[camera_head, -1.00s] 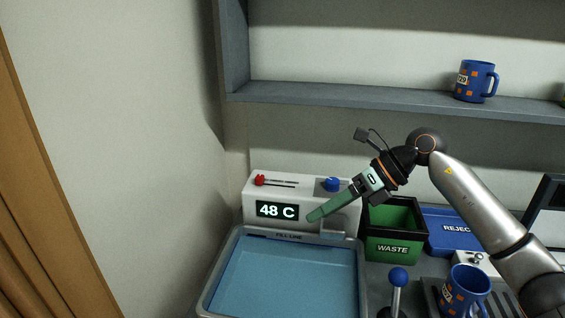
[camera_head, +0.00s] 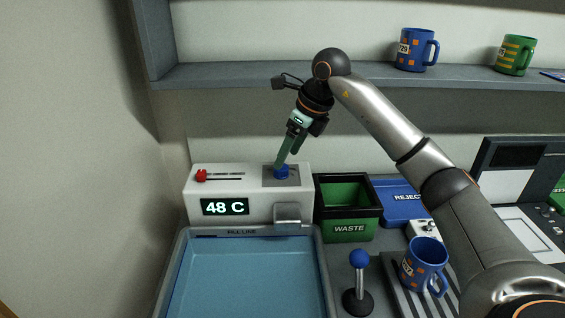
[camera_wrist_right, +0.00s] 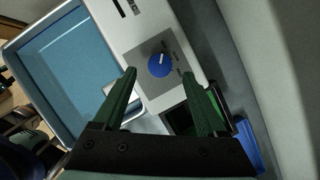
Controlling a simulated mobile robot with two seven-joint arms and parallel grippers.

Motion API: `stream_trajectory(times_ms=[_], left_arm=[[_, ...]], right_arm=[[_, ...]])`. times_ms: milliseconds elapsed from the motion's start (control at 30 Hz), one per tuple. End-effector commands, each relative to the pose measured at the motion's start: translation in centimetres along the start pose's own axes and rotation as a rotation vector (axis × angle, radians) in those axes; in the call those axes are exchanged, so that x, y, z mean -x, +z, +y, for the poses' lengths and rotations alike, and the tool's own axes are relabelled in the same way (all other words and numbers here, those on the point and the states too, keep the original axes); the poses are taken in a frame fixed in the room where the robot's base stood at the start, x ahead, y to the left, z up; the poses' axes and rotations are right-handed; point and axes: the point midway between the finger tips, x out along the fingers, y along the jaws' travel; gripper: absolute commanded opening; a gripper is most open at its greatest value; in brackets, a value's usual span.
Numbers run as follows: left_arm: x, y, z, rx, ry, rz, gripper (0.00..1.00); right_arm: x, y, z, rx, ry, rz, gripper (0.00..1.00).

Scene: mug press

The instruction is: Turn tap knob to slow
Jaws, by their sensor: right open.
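The tap unit (camera_head: 260,207) is a white box behind the basin, with a display reading 48 C and a red slider (camera_head: 202,175) at its top left. The blue tap knob (camera_head: 281,172) sits on a grey plate at the unit's top right. In the right wrist view the knob (camera_wrist_right: 159,65) shows a white pointer mark; the labels around it are too small to read. My right gripper (camera_head: 284,160) is at the knob in the head view, pointing down. In the wrist view its green fingers (camera_wrist_right: 166,80) are apart, with the knob between and beyond their tips. My left gripper is not in view.
The basin (camera_head: 175,275) holds blue water in front of the unit. A green waste bin (camera_head: 349,229) and blue reject tray (camera_head: 404,212) stand to the right. A blue-knobbed lever (camera_head: 359,259) and a blue mug (camera_head: 424,262) are nearer. A shelf (camera_head: 300,78) runs above.

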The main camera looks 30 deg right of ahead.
Motion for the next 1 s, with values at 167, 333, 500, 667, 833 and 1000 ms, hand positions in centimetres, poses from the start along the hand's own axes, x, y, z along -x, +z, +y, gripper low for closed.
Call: stream_trajectory(times_ms=[167, 333, 500, 667, 833, 1000], left_arm=[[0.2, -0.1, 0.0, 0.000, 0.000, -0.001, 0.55], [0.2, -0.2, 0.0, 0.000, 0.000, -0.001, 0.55], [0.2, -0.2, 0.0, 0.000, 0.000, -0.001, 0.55], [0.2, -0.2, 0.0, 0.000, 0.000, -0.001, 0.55], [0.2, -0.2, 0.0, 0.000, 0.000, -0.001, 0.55], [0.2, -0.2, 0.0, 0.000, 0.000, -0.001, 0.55]], right_arm=[[-2.7, 0.0, 0.1, -0.001, 0.003, 0.001, 0.74], [-3.8, 0.0, 0.1, 0.000, 0.002, -0.001, 0.74], [-4.0, 0.0, 0.0, 0.000, 0.001, -0.001, 0.74], [-4.0, 0.0, 0.1, 0.000, 0.001, -0.001, 0.70], [-4.0, 0.0, 0.1, 0.000, 0.001, -0.001, 0.51], [-4.0, 0.0, 0.1, 0.000, 0.001, -0.001, 0.32]])
